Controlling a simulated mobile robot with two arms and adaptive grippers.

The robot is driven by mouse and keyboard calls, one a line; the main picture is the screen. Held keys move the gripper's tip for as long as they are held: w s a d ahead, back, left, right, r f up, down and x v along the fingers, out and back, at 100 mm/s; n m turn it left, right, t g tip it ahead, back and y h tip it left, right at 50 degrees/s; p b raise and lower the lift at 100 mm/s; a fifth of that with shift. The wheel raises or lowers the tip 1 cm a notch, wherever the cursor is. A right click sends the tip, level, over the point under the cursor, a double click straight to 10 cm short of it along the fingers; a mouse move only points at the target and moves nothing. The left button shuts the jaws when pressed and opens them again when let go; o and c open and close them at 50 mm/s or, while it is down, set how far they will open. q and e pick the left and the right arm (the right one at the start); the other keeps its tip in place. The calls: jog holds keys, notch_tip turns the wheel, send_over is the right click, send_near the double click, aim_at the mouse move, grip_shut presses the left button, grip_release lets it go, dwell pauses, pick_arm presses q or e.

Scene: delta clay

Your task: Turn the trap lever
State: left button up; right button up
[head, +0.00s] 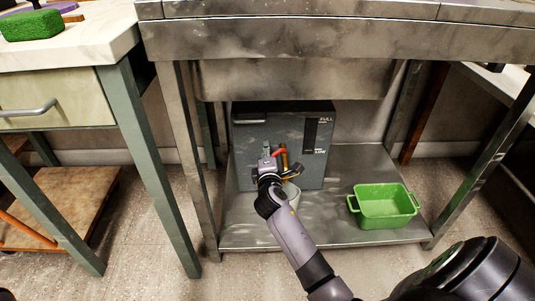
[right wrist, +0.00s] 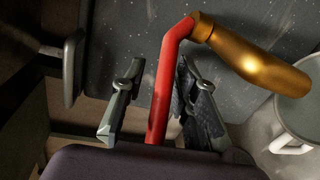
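The red trap lever (head: 278,153) is on the front of a grey metal box (head: 260,123) under the sink. In the right wrist view the lever (right wrist: 163,90) is a bent red bar, joined at its top to a brass spout (right wrist: 252,58). The spout (head: 284,158) also shows in the head view. My right gripper (head: 268,160) is at the lever. In the right wrist view its fingers (right wrist: 160,95) stand apart on either side of the lever, with a gap on the left and the right finger close to it; contact is unclear. My left gripper is not in view.
A pale bucket (head: 292,196) stands below the spout, partly hidden by my arm; it shows at right in the right wrist view (right wrist: 285,132). A green tub (head: 384,190) sits on the metal shelf (head: 325,228) at right. Table legs (head: 150,170) flank the space at left.

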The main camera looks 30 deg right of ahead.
jog(key=shift+c, duration=0.6)
grip_shut()
